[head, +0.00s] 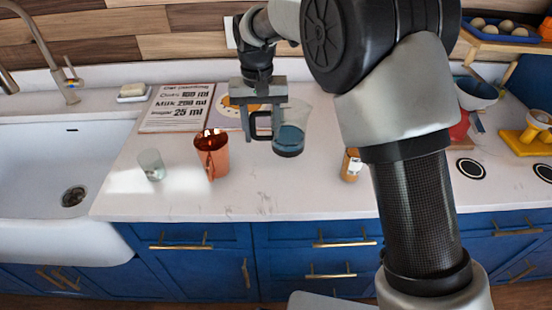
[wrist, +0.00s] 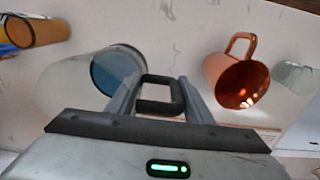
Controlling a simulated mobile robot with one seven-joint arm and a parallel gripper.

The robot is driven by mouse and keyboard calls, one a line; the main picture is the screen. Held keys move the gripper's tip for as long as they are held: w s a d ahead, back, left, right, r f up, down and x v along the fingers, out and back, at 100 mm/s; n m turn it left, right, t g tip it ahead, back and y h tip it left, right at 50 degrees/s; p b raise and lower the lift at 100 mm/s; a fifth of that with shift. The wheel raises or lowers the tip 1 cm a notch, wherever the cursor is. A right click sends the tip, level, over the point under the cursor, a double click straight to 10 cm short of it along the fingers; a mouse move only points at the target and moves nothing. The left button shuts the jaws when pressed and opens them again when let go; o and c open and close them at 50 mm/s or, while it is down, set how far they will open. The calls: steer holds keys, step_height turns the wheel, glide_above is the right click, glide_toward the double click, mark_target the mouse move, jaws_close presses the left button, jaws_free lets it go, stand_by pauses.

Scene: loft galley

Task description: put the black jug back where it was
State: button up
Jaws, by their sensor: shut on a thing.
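The jug (head: 290,135) has a clear body, a black handle (head: 262,128) and dark blue liquid low inside. It looks upright over the middle of the white counter; I cannot tell whether its base touches the counter. My gripper (head: 263,110) is shut on the handle, on the jug's left side in the head view. In the wrist view the fingers (wrist: 160,98) close on the handle, and the jug body (wrist: 85,82) lies to their left. No other black jug shows.
A copper mug (head: 212,155) and a small clear glass (head: 151,165) stand left of the jug. A recipe board (head: 176,108) lies behind. The sink (head: 50,150) is far left. The front middle counter is clear.

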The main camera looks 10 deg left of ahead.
steer(key=shift+f, duration=3.5)
steer(key=shift+f, duration=0.15)
steer(key=o, duration=1.5)
steer(key=shift+o, duration=0.2)
